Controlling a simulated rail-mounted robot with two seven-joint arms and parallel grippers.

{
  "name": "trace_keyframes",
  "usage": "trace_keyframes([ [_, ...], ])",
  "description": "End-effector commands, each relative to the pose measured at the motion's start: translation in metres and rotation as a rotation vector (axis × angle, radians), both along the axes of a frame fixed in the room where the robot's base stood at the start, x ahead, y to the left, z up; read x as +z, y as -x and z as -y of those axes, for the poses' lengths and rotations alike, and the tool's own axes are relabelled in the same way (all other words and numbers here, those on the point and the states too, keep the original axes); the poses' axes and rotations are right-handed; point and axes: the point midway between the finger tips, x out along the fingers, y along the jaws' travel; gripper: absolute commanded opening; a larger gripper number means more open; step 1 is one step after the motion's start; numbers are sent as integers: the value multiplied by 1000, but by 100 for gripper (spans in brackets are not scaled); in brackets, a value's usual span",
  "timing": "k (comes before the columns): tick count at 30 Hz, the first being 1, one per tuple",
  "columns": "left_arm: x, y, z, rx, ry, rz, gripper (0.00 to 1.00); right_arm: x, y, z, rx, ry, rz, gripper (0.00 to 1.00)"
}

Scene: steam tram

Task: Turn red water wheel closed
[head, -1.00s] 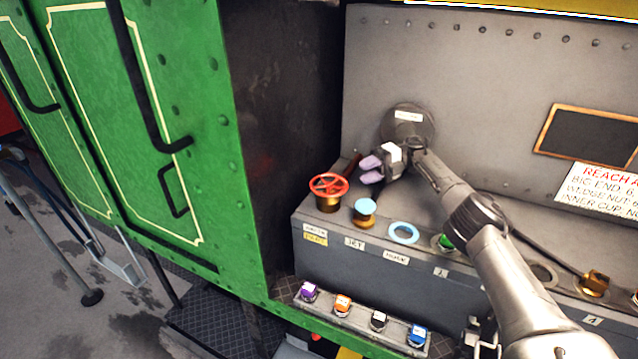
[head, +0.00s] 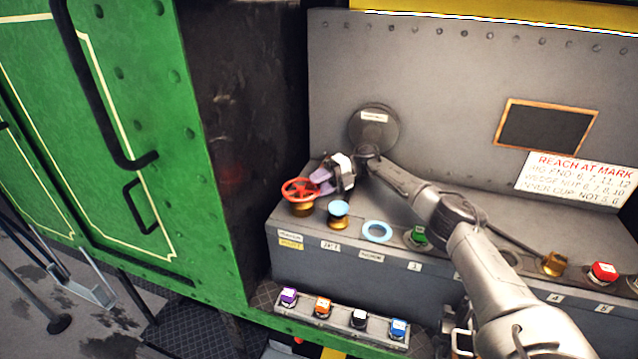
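The red water wheel (head: 299,190) is a spoked handwheel on a brass base at the left end of the grey console. My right gripper (head: 319,182) comes in from the right, its purple fingertips at the wheel's right rim. The fingers look apart, one above the other. Whether they touch the rim is not clear. My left gripper is not in view.
A blue-topped brass knob (head: 339,212) and a light-blue ring (head: 377,232) sit right of the wheel. A lower shelf holds several coloured knobs, including a purple one (head: 288,297). A green cab side (head: 150,130) stands close on the left.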

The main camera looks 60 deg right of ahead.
Motion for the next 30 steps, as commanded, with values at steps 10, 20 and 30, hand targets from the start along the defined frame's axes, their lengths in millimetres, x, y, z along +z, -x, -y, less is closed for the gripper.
trace_keyframes([
  [10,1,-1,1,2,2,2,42,-1,-1,-1,1,0,0,36],
  [20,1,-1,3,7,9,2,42,0,-1,-1,1,0,0,4],
  [30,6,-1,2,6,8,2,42,0,1,-1,-24,0,-2,0],
])
